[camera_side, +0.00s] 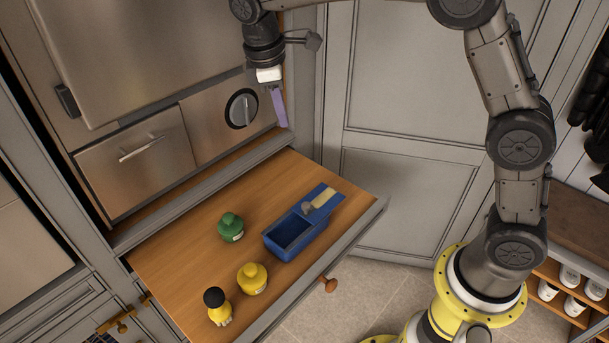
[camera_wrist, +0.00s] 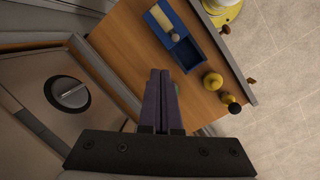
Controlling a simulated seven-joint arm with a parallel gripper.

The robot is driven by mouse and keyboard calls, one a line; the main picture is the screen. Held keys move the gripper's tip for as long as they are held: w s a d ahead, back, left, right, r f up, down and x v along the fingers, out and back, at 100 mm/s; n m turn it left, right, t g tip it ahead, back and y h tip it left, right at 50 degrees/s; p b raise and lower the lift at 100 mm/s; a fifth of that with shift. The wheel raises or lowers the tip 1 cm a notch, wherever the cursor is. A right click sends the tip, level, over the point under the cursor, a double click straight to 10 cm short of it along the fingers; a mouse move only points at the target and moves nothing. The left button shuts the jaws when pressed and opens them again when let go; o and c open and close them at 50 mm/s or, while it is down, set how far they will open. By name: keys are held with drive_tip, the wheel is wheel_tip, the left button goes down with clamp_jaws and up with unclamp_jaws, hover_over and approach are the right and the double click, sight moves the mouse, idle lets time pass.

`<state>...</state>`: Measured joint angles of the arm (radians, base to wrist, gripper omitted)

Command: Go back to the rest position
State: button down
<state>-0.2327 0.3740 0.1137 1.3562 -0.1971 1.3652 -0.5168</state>
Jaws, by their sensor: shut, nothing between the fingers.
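My gripper (camera_side: 279,104) is raised in the air near the cabinet front, above the back part of a pulled-out wooden board (camera_side: 172,258). In the wrist view its two purple fingers (camera_wrist: 160,76) are together with nothing between them. The fingers point down in the side view and are apart from everything on the board. In the wrist view they cover most of the green pot, of which only a sliver shows.
On the board stand a blue box (camera_side: 286,240) with a grey knob, a green pot (camera_side: 231,227), a yellow pot (camera_side: 252,278) and a black-topped yellow brush or bottle (camera_side: 217,307). Steel fronts with a dial (camera_side: 241,109) and a handle (camera_side: 141,148) lie behind.

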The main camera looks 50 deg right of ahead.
drive_tip(key=s+d+r+m+t+y, duration=0.1)
drive_tip(key=s+d+r+m+t, duration=0.15)
drive_tip(key=s+r, duration=0.4)
drive_tip(key=s+d+r+m+t, duration=0.1)
drive_tip(key=s+d+r+m, duration=0.2)
drive_tip(key=s, duration=0.7)
drive_tip(key=s+f+m+t+y, duration=0.1)
drive_tip(key=s+f+m+t, duration=0.1)
drive_tip(key=s+f, duration=0.6)
drive_tip(key=s+m, duration=0.1)
drive_tip(key=s, duration=0.3)
drive_tip(key=shift+d+m, duration=0.35)
drive_tip(key=shift+d, duration=0.05)
drive_tip(key=shift+s+r, duration=0.1)
